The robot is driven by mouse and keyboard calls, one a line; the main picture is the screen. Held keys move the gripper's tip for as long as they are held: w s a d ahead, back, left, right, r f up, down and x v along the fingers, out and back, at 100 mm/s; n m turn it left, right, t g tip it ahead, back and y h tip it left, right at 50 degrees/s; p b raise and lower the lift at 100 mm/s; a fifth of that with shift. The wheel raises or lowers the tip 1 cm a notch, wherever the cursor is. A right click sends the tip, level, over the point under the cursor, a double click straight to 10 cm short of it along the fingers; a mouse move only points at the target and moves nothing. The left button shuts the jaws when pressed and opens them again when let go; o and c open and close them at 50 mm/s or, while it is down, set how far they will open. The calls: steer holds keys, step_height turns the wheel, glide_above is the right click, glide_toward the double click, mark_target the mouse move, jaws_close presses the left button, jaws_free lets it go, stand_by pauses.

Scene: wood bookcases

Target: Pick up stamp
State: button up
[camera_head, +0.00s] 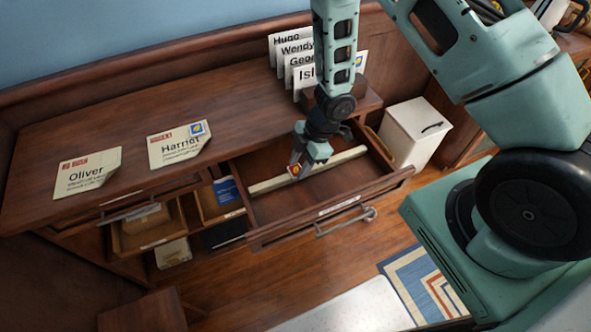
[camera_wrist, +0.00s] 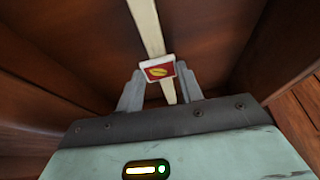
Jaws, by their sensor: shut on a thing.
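The stamp (camera_wrist: 159,70) is a small white-edged piece with a red field and a yellow mark. In the wrist view it sits between the two fingertips of my gripper (camera_wrist: 160,80), which is shut on it. In the head view the stamp (camera_head: 294,170) shows red at the tip of my gripper (camera_head: 299,164), over the open drawer (camera_head: 310,192). A pale divider strip (camera_wrist: 146,25) runs behind the stamp along the drawer. The exact height of the stamp above the drawer floor is hard to tell.
Envelopes marked Oliver (camera_head: 88,172) and Harriet (camera_head: 178,145) lie on the desk top, left of the drawer. Upright name cards (camera_head: 291,50) stand at the back. A white cabinet (camera_head: 415,133) stands right of the drawer. Smaller open compartments (camera_head: 150,228) are at lower left.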

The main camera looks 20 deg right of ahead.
step_height(320, 180, up, 10)
steer(key=p, duration=0.2)
stand_by(0.4)
stand_by(0.7)
